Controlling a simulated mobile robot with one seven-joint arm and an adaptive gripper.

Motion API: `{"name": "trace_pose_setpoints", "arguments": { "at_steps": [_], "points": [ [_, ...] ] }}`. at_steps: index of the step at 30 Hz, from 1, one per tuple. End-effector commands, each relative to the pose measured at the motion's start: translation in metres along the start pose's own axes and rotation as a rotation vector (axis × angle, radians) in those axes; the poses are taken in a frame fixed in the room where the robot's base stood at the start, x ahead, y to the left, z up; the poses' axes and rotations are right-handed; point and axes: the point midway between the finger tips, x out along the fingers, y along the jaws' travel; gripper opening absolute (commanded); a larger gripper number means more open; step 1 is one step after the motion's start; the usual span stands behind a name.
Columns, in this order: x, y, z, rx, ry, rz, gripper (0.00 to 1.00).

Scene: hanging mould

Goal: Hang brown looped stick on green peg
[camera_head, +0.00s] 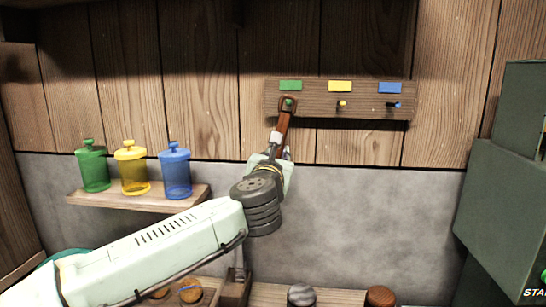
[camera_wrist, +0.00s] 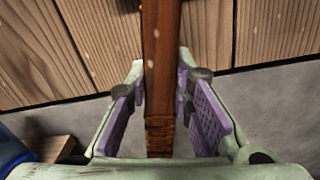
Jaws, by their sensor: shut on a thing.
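The brown looped stick (camera_head: 283,124) is held upright, tilted slightly right, with its loop at the top. The green peg (camera_head: 289,102) on the wooden rack shows through the loop's opening. The loop appears to be around the peg, but I cannot tell how deep it sits. My gripper (camera_head: 274,154) is shut on the stick's lower part, below the rack. In the wrist view, the stick (camera_wrist: 161,60) runs up between the purple finger pads of my gripper (camera_wrist: 162,90); its loop is out of that picture.
The rack board (camera_head: 315,100) also bears a yellow peg (camera_head: 342,104) and a blue peg (camera_head: 394,105), both bare. A shelf (camera_head: 125,202) at left holds green, yellow and blue jars. A grey-green cabinet (camera_head: 500,200) stands at right. The wall beneath the rack is clear.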

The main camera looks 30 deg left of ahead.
Motion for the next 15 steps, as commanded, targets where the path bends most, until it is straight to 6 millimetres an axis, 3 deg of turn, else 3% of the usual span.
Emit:
{"name": "trace_pose_setpoints", "arguments": {
  "at_steps": [11, 12, 15],
  "points": [
    [-0.0002, 0.0002, 0.0006, 0.0, -0.001, 0.0, 0.0],
    [-0.0002, 0.0002, 0.0006, 0.0, -0.001, 0.0, 0.21],
    [-0.0002, 0.0003, 0.0006, 0.0, -0.001, 0.0, 0.28]
  ]
}}
